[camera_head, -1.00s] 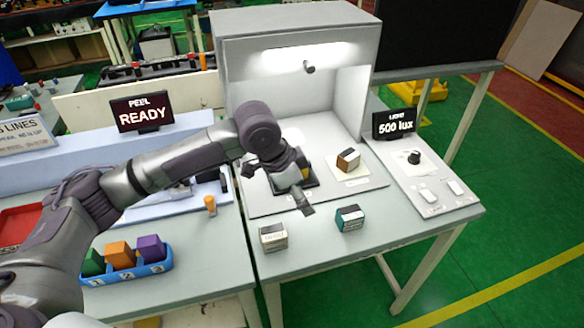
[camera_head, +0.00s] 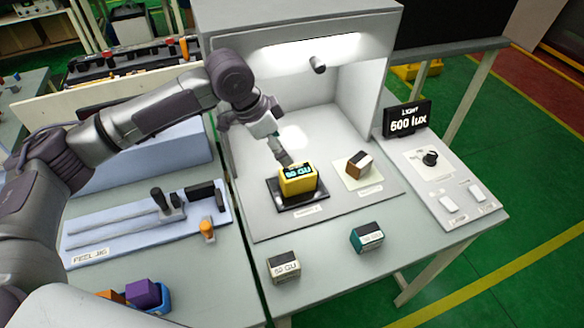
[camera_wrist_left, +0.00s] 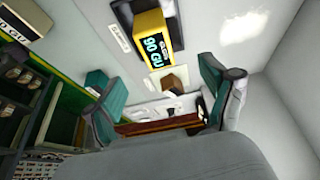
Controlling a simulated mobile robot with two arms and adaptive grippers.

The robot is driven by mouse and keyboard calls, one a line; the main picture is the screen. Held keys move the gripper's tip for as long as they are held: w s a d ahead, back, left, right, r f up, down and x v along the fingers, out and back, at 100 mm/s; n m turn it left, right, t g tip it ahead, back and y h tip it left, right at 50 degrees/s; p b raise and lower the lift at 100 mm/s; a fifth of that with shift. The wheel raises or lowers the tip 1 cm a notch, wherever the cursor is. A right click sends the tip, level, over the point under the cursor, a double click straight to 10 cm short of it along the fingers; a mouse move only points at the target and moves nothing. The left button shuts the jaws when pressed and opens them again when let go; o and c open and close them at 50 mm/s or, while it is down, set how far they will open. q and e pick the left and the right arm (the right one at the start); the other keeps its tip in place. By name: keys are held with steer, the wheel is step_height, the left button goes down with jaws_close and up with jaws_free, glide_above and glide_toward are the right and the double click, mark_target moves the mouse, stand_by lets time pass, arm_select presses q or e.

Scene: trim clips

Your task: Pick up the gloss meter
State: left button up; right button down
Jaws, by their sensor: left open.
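The gloss meter is the yellow box (camera_head: 297,182) with a dark display reading "90 GU" in cyan. It sits on a dark pad (camera_head: 272,193) on the floor of the lit booth. In the left wrist view the gloss meter (camera_wrist_left: 152,38) shows at the top, beyond the fingers. My left gripper (camera_head: 282,157) is just behind and above the meter in the head view, pointing down. Its two teal-padded fingers (camera_wrist_left: 153,72) are spread with nothing between them. I cannot tell whether a finger touches the meter. My right gripper is not in view.
The booth (camera_head: 215,45) has a wall on each side and a lamp above. A brown-and-white block (camera_head: 358,164) sits on a card right of the meter. A light control panel (camera_head: 440,180) is at right.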

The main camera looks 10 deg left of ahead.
mark_target(294, 172)
arm_select(q)
steer(key=x, duration=0.4)
steer(key=p+x, duration=0.1)
steer(key=x, duration=0.2)
steer(key=shift+s+d, duration=0.35)
steer(key=shift+s, duration=0.05)
steer(key=shift+w+f, duration=0.15)
steer(key=shift+f, duration=0.4)
steer(key=p+x, duration=0.2)
steer(key=x, duration=0.2)
steer(key=shift+a+f, duration=0.15)
steer(key=shift+f, duration=0.4)
steer(key=c, duration=0.4)
steer(key=shift+r, duration=0.1)
steer(key=c, duration=1)
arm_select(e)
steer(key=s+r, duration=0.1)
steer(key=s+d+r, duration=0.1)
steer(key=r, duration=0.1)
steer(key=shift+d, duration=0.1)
